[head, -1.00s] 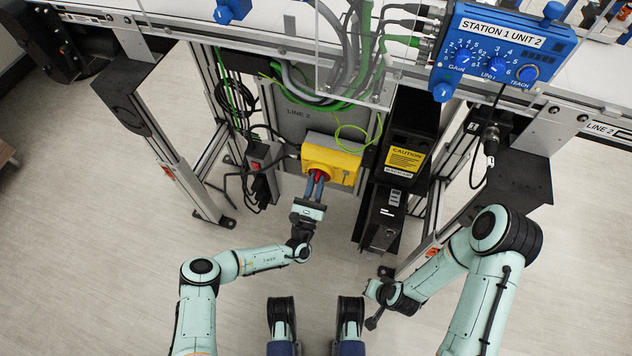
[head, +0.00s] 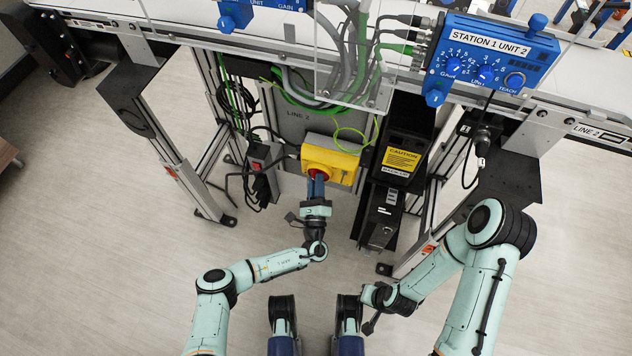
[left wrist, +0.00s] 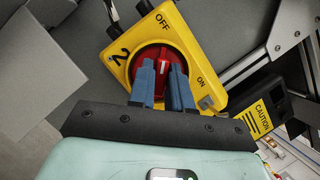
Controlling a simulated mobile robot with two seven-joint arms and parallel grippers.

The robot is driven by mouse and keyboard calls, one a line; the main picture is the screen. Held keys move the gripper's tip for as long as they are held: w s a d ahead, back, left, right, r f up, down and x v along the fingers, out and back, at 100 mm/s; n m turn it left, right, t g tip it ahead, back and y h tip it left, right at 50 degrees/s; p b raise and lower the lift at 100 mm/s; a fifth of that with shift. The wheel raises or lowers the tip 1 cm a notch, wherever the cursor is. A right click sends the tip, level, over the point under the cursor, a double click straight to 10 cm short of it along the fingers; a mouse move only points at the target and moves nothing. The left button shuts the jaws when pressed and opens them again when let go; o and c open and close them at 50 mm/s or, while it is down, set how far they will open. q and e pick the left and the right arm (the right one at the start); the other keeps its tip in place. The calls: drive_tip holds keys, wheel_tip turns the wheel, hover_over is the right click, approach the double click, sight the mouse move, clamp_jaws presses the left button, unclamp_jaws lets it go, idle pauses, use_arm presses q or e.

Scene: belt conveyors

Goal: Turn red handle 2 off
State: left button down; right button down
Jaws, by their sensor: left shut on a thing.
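Red handle 2 is a round red rotary switch (head: 326,174) on a yellow box (head: 340,163) under the conveyor. In the left wrist view the red handle (left wrist: 152,54) sits on the yellow plate (left wrist: 198,45), which is marked 2, OFF and ON. My left gripper (head: 317,178) reaches up to it from below. Its blue fingers (left wrist: 164,72) are closed on the handle's raised grip, with a white mark between them. The fingers hide part of the handle. My right gripper (head: 371,326) hangs low, away from the box; its jaws are unclear.
A black unit with a yellow CAUTION label (head: 401,160) stands right of the yellow box. Cables and a small grey box with a red switch (head: 257,165) are to its left. Conveyor legs flank both sides.

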use_arm(q)
drive_tip(key=shift+s+f, duration=0.1)
drive_tip(key=shift+f, duration=0.05)
use_arm(e)
drive_tip(key=shift+s+a, duration=0.1)
use_arm(q)
drive_tip(key=c, duration=1.1)
unclamp_jaws()
drive_tip(key=shift+c, duration=0.2)
